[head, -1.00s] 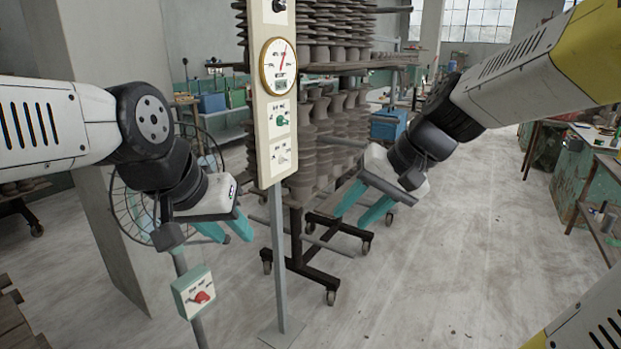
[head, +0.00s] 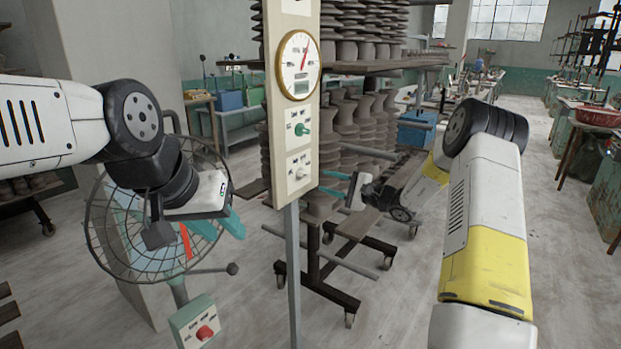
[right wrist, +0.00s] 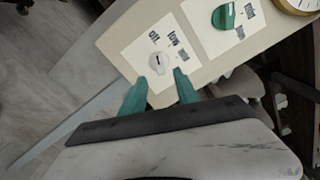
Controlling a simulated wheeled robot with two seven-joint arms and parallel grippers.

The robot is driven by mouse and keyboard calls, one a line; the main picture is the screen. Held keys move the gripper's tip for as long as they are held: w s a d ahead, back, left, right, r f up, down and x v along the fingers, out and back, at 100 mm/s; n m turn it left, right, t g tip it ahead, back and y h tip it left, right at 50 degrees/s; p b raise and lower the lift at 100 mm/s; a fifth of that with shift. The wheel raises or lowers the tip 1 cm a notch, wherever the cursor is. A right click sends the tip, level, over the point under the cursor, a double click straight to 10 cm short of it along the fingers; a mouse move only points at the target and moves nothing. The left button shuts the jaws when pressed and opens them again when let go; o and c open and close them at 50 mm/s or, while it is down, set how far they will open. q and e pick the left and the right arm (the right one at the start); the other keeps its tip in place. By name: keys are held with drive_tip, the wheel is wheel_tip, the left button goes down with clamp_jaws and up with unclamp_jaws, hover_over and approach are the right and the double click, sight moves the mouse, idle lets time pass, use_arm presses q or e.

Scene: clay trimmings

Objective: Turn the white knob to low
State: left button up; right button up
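The white knob (right wrist: 158,63) sits on a white plate with dark lettering, low on the cream panel (right wrist: 115,40). In the head view the white knob (head: 300,174) is small, below the green knob (head: 301,129). My right gripper (right wrist: 163,76) is open, its teal fingertips close to the white knob, one toward each side. Whether they touch it, I cannot tell. In the head view my right gripper (head: 335,184) is at the panel's right edge, fingers pointing left. The knob's setting is unclear. My left gripper (head: 235,222) is left of the panel; its finger gap is unclear.
A round gauge (head: 298,65) tops the panel, which stands on a thin post (head: 293,265). A cart of clay pieces (head: 365,125) is behind. The floor at right is open.

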sight(307, 176)
drive_tip(key=x, duration=0.7)
drive_tip(key=shift+a, duration=0.1)
drive_tip(key=shift+c, duration=0.5)
clamp_jaws()
